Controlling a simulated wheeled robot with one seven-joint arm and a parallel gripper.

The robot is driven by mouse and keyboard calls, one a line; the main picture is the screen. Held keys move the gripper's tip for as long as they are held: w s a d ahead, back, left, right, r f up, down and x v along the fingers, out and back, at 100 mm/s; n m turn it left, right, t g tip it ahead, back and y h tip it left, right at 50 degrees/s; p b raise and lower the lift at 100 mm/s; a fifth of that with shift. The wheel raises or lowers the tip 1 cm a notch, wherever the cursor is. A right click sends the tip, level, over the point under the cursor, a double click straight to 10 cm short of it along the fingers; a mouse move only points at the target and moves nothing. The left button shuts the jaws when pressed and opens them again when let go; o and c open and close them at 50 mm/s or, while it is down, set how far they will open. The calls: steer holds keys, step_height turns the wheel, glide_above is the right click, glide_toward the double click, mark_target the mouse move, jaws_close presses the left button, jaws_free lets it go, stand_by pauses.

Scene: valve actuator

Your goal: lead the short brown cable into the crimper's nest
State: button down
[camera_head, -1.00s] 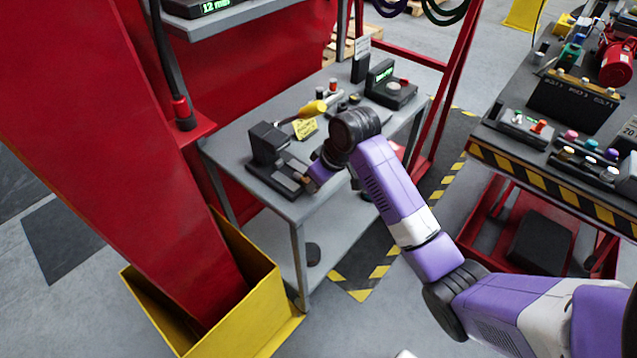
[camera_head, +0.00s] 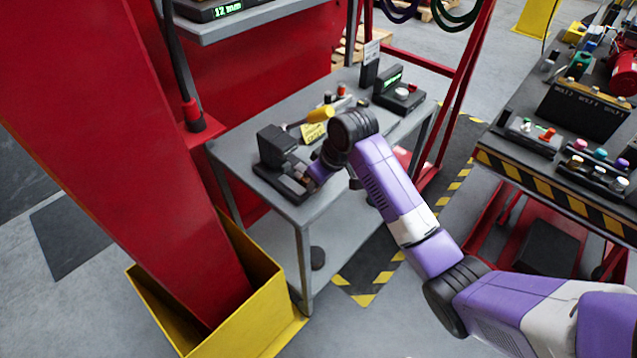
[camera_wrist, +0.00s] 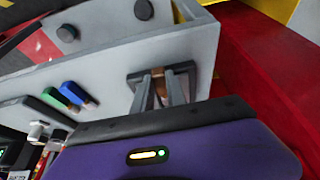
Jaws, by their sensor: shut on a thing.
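The crimper (camera_head: 277,146) is a black block with a low base and a yellow-ended lever (camera_head: 320,115), on the near end of the grey bench. My gripper (camera_head: 314,180) is at the right side of its base, partly hidden by my wrist. In the wrist view my gripper (camera_wrist: 160,90) is shut on the short brown cable (camera_wrist: 158,76), of which only a small piece shows between the fingertips. Dark parts flank the brown piece. I cannot tell whether the cable lies inside the nest or just above it.
In the wrist view a blue piece (camera_wrist: 76,93) and a green piece (camera_wrist: 56,97) with copper-coloured ends lie to the left. A black device (camera_head: 399,95) stands farther back on the bench.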

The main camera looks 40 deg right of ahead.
steer(key=shift+w, duration=0.5)
steer(key=c, duration=1.3)
jaws_free()
steer(key=shift+o, duration=0.2)
steer(key=v, duration=0.8)
steer(key=shift+b, duration=0.35)
steer(key=shift+w, duration=0.1)
